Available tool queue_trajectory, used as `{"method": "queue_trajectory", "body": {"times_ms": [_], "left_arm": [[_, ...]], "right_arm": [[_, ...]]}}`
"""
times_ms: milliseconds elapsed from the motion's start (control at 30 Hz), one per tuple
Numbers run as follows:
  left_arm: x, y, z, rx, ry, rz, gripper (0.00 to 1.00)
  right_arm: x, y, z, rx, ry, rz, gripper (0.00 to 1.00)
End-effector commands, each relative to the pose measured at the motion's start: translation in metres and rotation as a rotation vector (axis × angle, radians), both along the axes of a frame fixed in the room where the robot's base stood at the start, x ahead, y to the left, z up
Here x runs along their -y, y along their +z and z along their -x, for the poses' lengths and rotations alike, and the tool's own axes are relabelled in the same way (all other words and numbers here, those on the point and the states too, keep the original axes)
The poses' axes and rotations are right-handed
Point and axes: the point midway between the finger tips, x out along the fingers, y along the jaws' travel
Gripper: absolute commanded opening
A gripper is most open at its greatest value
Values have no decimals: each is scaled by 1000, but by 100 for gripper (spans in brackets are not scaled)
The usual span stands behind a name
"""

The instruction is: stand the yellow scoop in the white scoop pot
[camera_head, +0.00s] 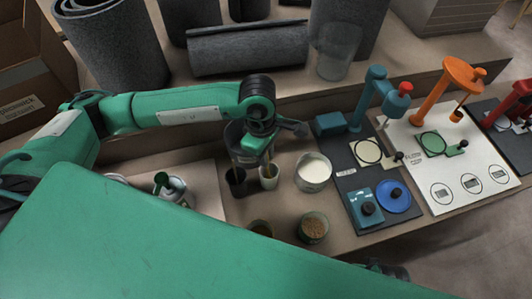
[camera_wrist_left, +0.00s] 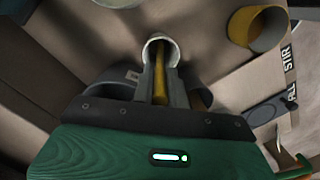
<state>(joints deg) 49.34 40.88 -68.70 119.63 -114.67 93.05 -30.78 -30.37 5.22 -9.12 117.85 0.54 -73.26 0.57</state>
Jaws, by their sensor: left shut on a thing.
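The white scoop pot (camera_head: 268,183) stands upright on the bench, beside a dark pot (camera_head: 236,182). My left gripper (camera_head: 264,157) is over the white pot, pointing down, shut on the yellow scoop (camera_head: 269,168). In the left wrist view the yellow scoop (camera_wrist_left: 160,73) lies between the fingers (camera_wrist_left: 160,92), and its far end reaches into the round mouth of the white pot (camera_wrist_left: 158,42). How deep it sits, and whether it touches the bottom, is hidden.
A tub of white material (camera_head: 313,172) stands right of the white pot, with a brown-filled jar (camera_head: 313,228) nearer. Blue (camera_head: 369,98) and orange (camera_head: 447,87) stands are at right. Grey rolls (camera_head: 248,48) lie behind.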

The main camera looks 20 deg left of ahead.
Motion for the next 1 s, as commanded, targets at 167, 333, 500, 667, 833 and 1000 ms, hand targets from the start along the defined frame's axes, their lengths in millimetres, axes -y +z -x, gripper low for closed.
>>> {"method": "queue_trajectory", "body": {"times_ms": [167, 333, 500, 667, 833, 1000], "left_arm": [[0, 0, 0, 0, 0, 0, 0], [0, 0, 0, 0, 0, 0, 0], [0, 0, 0, 0, 0, 0, 28], [0, 0, 0, 0, 0, 0, 40], [0, 0, 0, 0, 0, 0, 52], [0, 0, 0, 0, 0, 0, 76]], "right_arm": [[0, 1, 0, 1, 0, 0, 36], [1, 1, 0, 1, 0, 1, 36], [1, 1, 0, 1, 0, 1, 36], [1, 1, 0, 1, 0, 1, 36], [1, 0, 0, 0, 0, 1, 36], [1, 0, 0, -2, 1, 2, 36]]}}
